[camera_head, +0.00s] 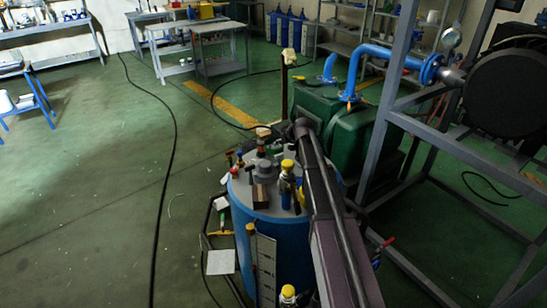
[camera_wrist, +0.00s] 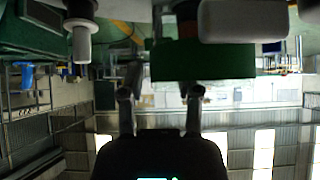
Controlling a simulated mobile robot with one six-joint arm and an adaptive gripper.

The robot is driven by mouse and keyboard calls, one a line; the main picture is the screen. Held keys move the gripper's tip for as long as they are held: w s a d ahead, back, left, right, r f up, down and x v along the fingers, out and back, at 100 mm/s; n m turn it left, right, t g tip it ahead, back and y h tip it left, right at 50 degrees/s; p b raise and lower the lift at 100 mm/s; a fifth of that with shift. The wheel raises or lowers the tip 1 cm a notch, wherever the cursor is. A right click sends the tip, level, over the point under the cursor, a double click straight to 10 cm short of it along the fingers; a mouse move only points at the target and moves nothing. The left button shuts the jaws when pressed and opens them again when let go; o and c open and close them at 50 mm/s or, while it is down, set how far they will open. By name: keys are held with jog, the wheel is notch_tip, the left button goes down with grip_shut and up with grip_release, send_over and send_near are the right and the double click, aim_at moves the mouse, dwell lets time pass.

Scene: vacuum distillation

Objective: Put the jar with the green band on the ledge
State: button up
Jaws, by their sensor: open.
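I cannot pick out a jar with a green band for certain in either view. In the wrist view, which looks upside down, my gripper (camera_wrist: 160,92) has its two fingers well apart with nothing held between them. A wide green block-like shape (camera_wrist: 203,62) shows beyond the fingers; I cannot tell what it is. In the head view my arm reaches away over the blue drum (camera_head: 262,240), and its fingers are not distinct there. I cannot tell which surface is the ledge.
The drum's top carries a yellow-capped bottle (camera_head: 287,166), a dark box (camera_head: 261,196) and several fittings. Behind it are a green machine (camera_head: 352,140) with blue pipes (camera_head: 380,54) and a grey metal frame (camera_head: 388,95) on the right. The floor at left is mostly open, with a black cable (camera_head: 172,150).

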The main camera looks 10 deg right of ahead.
grip_shut()
jog(key=shift+r, duration=0.1)
dwell(0.4)
notch_tip(320, 180, up, 18)
jog(key=p, duration=1.8)
